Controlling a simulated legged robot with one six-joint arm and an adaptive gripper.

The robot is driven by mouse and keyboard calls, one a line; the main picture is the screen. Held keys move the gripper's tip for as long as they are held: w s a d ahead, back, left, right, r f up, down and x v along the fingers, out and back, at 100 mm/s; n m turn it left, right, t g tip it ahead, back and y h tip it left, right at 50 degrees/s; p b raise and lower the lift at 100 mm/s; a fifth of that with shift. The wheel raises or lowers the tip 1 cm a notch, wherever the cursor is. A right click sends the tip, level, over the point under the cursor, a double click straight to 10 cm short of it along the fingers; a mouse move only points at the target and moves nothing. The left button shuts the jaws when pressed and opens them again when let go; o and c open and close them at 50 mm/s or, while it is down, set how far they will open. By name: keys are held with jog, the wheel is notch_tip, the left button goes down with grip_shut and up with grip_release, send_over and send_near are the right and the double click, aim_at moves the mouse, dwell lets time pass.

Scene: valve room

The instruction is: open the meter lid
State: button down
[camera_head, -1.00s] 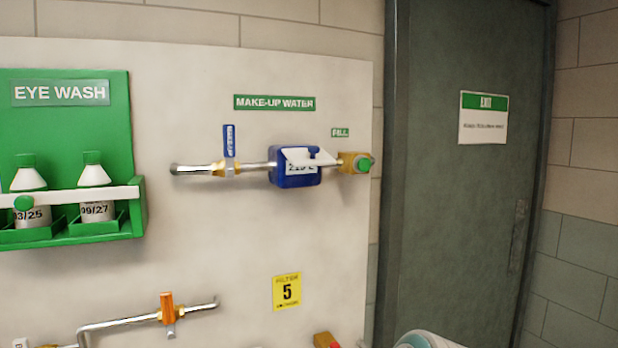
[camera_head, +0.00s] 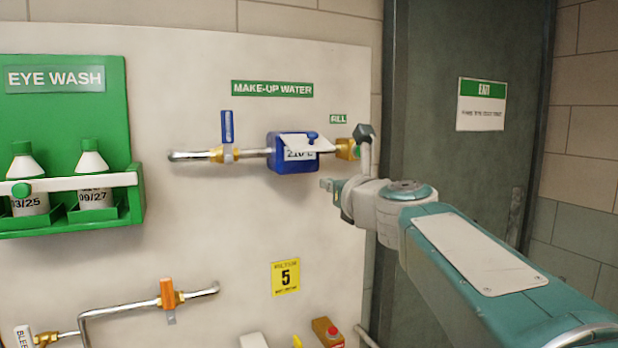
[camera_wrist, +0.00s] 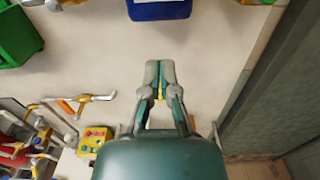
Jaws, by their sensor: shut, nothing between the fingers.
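The water meter is a blue box (camera_head: 291,158) on the make-up water pipe, with a white lid (camera_head: 309,143) on its front. The lid is tilted outward over a white face with dark digits, partly visible below it. My gripper (camera_head: 327,185) is in front of the board, below and right of the meter, apart from it. In the wrist view my gripper (camera_wrist: 159,64) has its fingers together, nothing between them, pointing up toward the lower part of the blue meter (camera_wrist: 159,9).
A brass fitting (camera_head: 346,149) right of the meter is partly behind my wrist. A blue-handled valve (camera_head: 227,128) sits to its left. A green eye wash station (camera_head: 68,140) is further left. A door (camera_head: 465,120) stands at right.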

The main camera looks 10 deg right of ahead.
aim_at(312, 133)
jog(key=w, duration=0.2)
jog(key=w+a, duration=0.1)
jog(key=w, duration=0.4)
jog(key=shift+w+a+f, duration=0.15)
jog(key=shift+w+a, duration=0.05)
jog(key=shift+a, duration=0.1)
jog(key=shift+w+r, duration=0.2)
jog(key=shift+r, duration=0.15)
jog(key=shift+s+d+r, duration=0.1)
jog(key=shift+s+r, duration=0.25)
jog(key=shift+r, duration=0.45)
jog(key=shift+s+r, duration=0.3)
jog(key=shift+r, duration=0.5)
jog(key=shift+s+r, duration=0.3)
jog(key=shift+r, duration=0.3)
jog(key=shift+s+d+r, duration=0.1)
jog(key=shift+s+r, duration=0.05)
jog(key=shift+r, duration=1.7)
